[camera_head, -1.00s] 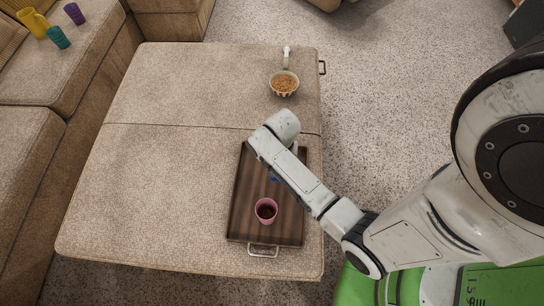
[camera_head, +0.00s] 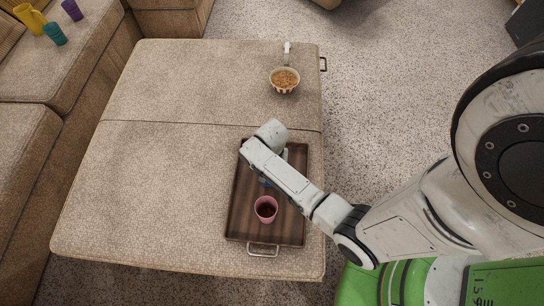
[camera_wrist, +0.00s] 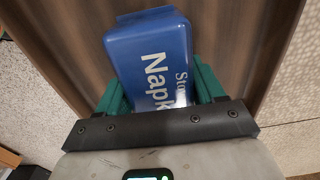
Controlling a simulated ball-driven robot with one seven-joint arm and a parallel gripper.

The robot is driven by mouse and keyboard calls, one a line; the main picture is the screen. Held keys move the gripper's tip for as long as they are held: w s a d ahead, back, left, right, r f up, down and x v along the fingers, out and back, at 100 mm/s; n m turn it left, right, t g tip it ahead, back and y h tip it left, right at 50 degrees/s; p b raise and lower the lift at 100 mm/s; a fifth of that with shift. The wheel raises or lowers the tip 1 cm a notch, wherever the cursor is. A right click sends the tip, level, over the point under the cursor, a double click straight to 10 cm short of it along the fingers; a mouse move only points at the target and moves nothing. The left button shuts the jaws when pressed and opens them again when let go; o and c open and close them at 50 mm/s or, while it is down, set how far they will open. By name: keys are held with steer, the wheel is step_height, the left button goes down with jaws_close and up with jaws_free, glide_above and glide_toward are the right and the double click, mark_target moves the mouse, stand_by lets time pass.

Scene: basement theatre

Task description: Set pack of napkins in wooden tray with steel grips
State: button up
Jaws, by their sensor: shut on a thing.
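The pack of napkins (camera_wrist: 150,50) is blue with white lettering and fills the middle of the wrist view. My gripper (camera_wrist: 161,88) has its green fingers shut on the pack's two sides. The wooden tray (camera_head: 286,230), dark brown and striped, lies on the right part of the ottoman, with a steel grip (camera_head: 263,251) at its near end. In the wrist view the brown tray floor (camera_wrist: 70,40) lies beneath the pack. I cannot tell whether the pack touches it. In the head view my arm hides the gripper and most of the pack; only a bit of blue shows.
A pink cup (camera_head: 265,209) with dark contents stands in the tray's near half, close to my arm. A bowl of food (camera_head: 284,80) sits farther back on the ottoman (camera_head: 150,180). Its left side is clear. Cups and a yellow jug (camera_head: 32,20) stand on the sofa at left.

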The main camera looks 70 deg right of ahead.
steer(key=o, duration=1.1)
steer(key=shift+c, duration=0.2)
step_height(320, 180, up, 12)
steer(key=p, duration=0.3)
steer(key=shift+p, duration=0.4)
steer(key=s+a+r+n+t, duration=0.1)
steer(key=s+a+r+n, duration=0.6)
steer(key=n, duration=0.7)
step_height(320, 180, up, 3)
steer(key=a, duration=0.2)
steer(key=shift+s+a, duration=0.25)
steer(key=shift+a, duration=0.05)
steer(key=shift+r, duration=0.15)
step_height(320, 180, up, 9)
steer(key=p, duration=0.9)
steer(key=shift+r+p, duration=0.2)
steer(key=shift+p, duration=0.1)
